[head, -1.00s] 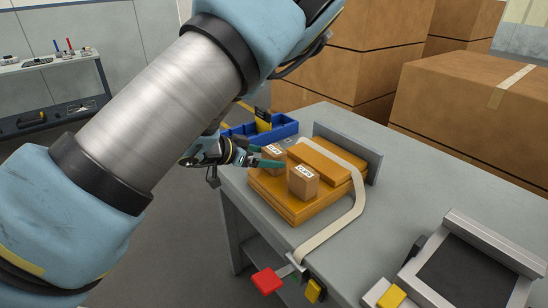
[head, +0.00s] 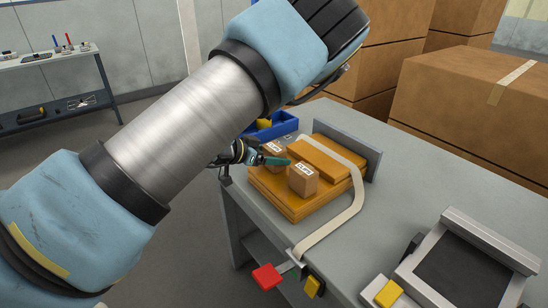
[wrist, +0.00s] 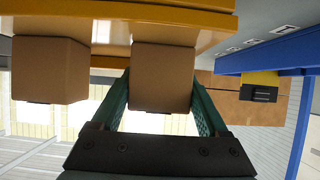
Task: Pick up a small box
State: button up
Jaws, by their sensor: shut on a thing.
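Two small brown boxes with white labels stand on an orange platform (head: 292,205) on the grey table. The farther, left box (head: 273,149) is partly covered by my gripper (head: 276,159). The nearer box (head: 303,180) stands free beside it. In the wrist view, which looks upside down, my gripper's green fingers (wrist: 160,82) are on both sides of the farther box (wrist: 163,60) and shut on it. The other box (wrist: 48,68) is to the left, outside the fingers. The held box still appears to touch the orange surface.
A blue bin (head: 272,132) with something yellow inside stands behind the platform. A pale strap (head: 335,228) runs over the raised orange block to a red-handled clamp (head: 267,277) at the table edge. A screen-like device (head: 465,268) is at front right. Large cartons (head: 470,115) stand behind.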

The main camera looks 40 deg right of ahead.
jog(key=c, duration=0.4)
jog(key=shift+c, duration=0.3)
jog(key=shift+r, duration=0.1)
